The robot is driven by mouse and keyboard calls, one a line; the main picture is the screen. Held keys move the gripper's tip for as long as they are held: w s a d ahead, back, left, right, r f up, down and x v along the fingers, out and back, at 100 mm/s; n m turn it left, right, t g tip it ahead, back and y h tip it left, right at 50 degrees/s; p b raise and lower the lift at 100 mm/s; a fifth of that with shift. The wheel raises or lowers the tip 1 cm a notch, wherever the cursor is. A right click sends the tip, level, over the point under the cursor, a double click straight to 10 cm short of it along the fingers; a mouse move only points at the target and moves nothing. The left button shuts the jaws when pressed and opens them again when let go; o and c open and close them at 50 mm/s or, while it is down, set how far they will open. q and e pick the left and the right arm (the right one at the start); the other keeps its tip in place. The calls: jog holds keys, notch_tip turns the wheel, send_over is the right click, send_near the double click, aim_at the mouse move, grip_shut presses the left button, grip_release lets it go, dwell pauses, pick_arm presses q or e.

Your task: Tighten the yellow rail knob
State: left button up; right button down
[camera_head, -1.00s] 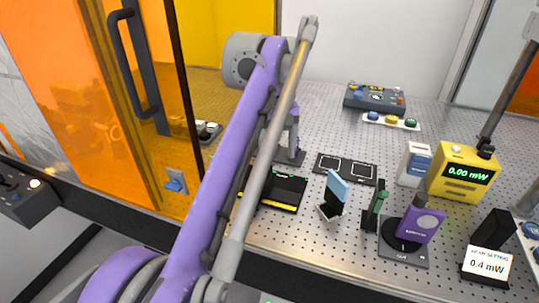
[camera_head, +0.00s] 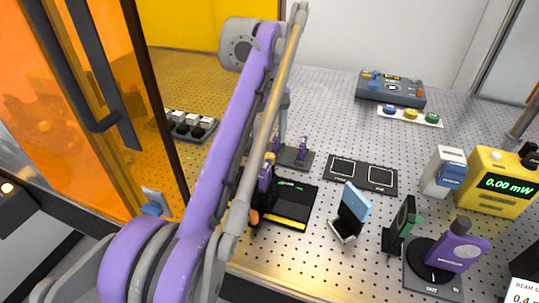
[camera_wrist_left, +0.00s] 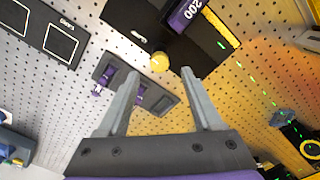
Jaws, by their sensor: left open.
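The yellow rail knob (camera_wrist_left: 160,62) is round with a pale mark on its face. In the left wrist view it sits beside a black rail unit (camera_wrist_left: 135,22) with a purple carriage (camera_wrist_left: 187,14) marked "200". My left gripper (camera_wrist_left: 163,76) is open and empty, its fingertips on either side of the knob's line in the picture; contact cannot be told. In the head view, the knob (camera_head: 269,157) shows small at the right edge of my left arm, which hides most of the gripper and part of the rail unit (camera_head: 292,192). My right gripper is not in view.
A dark tray with purple pegs (camera_head: 297,157) stands close behind the rail unit. A blue-topped stand (camera_head: 352,200), a green-edged holder (camera_head: 402,225) and a purple device (camera_head: 458,245) stand to the right. An orange door (camera_head: 60,110) is at left.

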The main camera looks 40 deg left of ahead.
aim_at(269, 156)
pick_arm(q)
notch_tip(269, 156, down, 6)
jog(key=shift+r+b, duration=0.15)
jog(key=shift+b, duration=0.35)
grip_shut()
